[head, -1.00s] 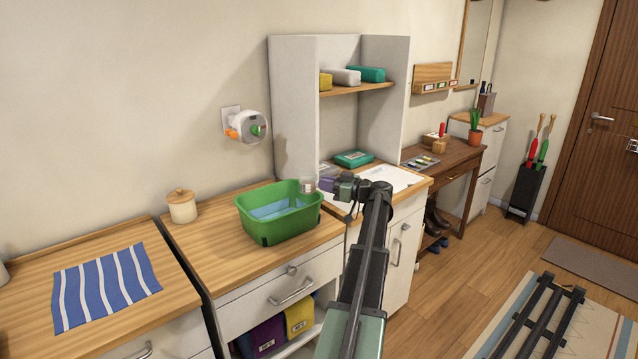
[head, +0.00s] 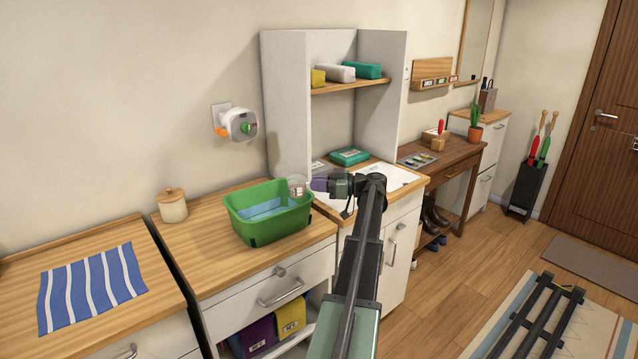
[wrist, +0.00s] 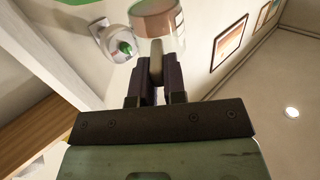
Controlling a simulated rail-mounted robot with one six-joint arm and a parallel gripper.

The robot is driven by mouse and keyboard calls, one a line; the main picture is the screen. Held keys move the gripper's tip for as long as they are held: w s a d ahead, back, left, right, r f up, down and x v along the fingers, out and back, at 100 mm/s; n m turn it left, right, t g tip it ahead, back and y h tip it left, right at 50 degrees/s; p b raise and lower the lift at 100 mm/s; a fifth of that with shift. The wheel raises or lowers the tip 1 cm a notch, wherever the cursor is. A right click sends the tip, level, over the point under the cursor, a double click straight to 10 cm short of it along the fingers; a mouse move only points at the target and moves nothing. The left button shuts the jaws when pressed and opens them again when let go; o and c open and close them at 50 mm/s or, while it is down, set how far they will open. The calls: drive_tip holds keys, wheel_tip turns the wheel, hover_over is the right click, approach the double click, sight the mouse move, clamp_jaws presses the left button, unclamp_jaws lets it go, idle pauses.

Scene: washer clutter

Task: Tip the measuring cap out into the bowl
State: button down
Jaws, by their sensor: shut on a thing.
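The measuring cap (head: 297,187) is a small clear cup, held above the right rim of the green bowl in the head view. The bowl (head: 262,227) is a green basin with blue liquid, standing on the wooden counter. My gripper (head: 318,184) is shut on the cap's handle, to the right of the bowl. In the wrist view my gripper (wrist: 157,78) grips the handle and the clear cap (wrist: 160,18) shows beyond it. That view is rolled far over, with the ceiling low at the right, so the cap is tipped.
A wall-mounted device (head: 236,125) sits above the counter. A lidded jar (head: 172,205) stands left of the bowl and a striped cloth (head: 92,287) lies further left. A tall white shelf unit (head: 288,105) rises behind my gripper, with a teal box (head: 350,156) at its foot.

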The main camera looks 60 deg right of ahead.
sight(288, 179)
drive_tip(key=shift+w+a+r+g+p, duration=0.2)
drive_tip(key=shift+w+g+p, duration=0.5)
drive_tip(key=shift+p, duration=0.55)
drive_tip(key=shift+w+a+r+g+h+p, duration=0.1)
drive_tip(key=shift+w+r+g+h+p, duration=0.3)
drive_tip(key=shift+p, duration=0.7)
drive_tip(key=shift+w+a+r+g+h+p, duration=0.15)
drive_tip(key=shift+r+g+p, duration=0.4)
drive_tip(key=shift+p, duration=0.55)
drive_tip(key=shift+w, duration=0.2)
drive_tip(key=shift+w+a+f+g+h+p, duration=0.1)
drive_tip(key=shift+w+a+g+h+p, duration=0.15)
drive_tip(key=shift+w+g+p, duration=0.75)
drive_tip(key=shift+w+a+f+g+h+p, duration=0.3)
drive_tip(key=shift+w+f+g+p, duration=0.15)
drive_tip(key=shift+w+f+g, duration=0.35)
drive_tip(key=shift+w+a+r+p, duration=0.1)
drive_tip(key=shift+r+p, duration=0.1)
drive_tip(key=shift+p, duration=0.3)
drive_tip(key=shift+w+a+r+g+h+p, duration=0.15)
drive_tip(key=shift+w+r+g+h+p, duration=0.35)
drive_tip(key=shift+g+p, duration=0.9)
drive_tip(key=shift+w+r+p, duration=0.2)
drive_tip(key=shift+r+p, duration=0.05)
drive_tip(key=shift+p, duration=0.35)
drive_tip(key=shift+w+a+r+g+p, duration=0.25)
drive_tip(key=shift+w+r+g+p, duration=0.5)
drive_tip(key=shift+p, duration=0.65)
